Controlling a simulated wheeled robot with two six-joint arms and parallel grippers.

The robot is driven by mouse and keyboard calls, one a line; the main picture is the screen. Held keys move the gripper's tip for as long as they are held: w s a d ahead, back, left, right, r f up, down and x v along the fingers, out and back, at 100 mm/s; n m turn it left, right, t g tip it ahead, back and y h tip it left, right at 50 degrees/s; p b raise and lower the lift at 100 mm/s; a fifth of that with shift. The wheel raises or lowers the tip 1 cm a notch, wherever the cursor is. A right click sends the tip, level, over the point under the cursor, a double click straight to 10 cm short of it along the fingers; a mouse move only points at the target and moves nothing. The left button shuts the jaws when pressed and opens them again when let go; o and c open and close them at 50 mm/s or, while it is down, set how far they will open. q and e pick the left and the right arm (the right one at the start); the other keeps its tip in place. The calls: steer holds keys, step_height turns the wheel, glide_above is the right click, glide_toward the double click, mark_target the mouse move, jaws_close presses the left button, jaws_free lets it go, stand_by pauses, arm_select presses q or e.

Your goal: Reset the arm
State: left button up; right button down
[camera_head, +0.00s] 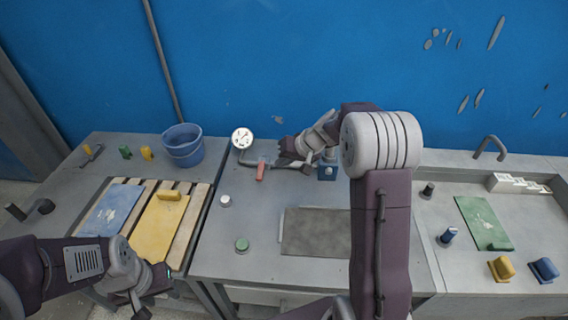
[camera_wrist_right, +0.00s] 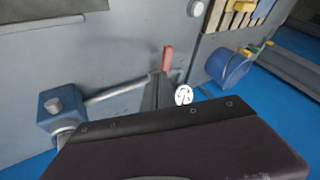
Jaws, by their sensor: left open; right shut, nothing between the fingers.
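My right arm rises through the middle of the head view and bends left at the top. My right gripper (camera_head: 284,162) is shut and empty, just above the grey pipe with a red handle (camera_head: 261,170). Whether it touches the pipe is unclear. The red handle (camera_wrist_right: 167,58) also shows in the right wrist view, beside the white dial gauge (camera_wrist_right: 183,95). My left gripper (camera_head: 140,304) is open at the lower left, in front of the slatted pallet (camera_head: 183,222); its fingertips are partly cut off by the frame edge.
A blue bucket (camera_head: 183,146) stands behind the pallet. A blue valve box (camera_head: 327,171) sits right of the pipe. A dark flat panel (camera_head: 315,232) lies mid-table, partly hidden by my arm. A green board (camera_head: 482,222) and several small blocks lie at right. The blue wall (camera_head: 270,60) is close behind.

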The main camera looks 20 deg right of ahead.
steer(key=shift+s, duration=0.1)
steer(key=s+a+r+n+g, duration=0.1)
steer(key=s+a+r+n, duration=0.15)
steer(key=s+a, duration=0.45)
steer(key=s+d+f+g+h, duration=0.1)
steer(key=s+f, duration=0.2)
steer(key=s, duration=0.3)
steer(key=s+d+f+g+h, duration=0.1)
steer(key=s+f, duration=0.2)
steer(key=s, duration=0.4)
steer(key=s+d+f+g+h, duration=0.1)
steer(key=s+d+f+g, duration=0.1)
steer(key=s, duration=0.4)
steer(key=shift+s+f+h, duration=0.25)
steer(key=shift+f+h, duration=0.15)
steer(key=shift+f, duration=0.1)
steer(key=shift+w, duration=0.2)
steer(key=shift+a, duration=0.1)
steer(key=shift+s, duration=0.1)
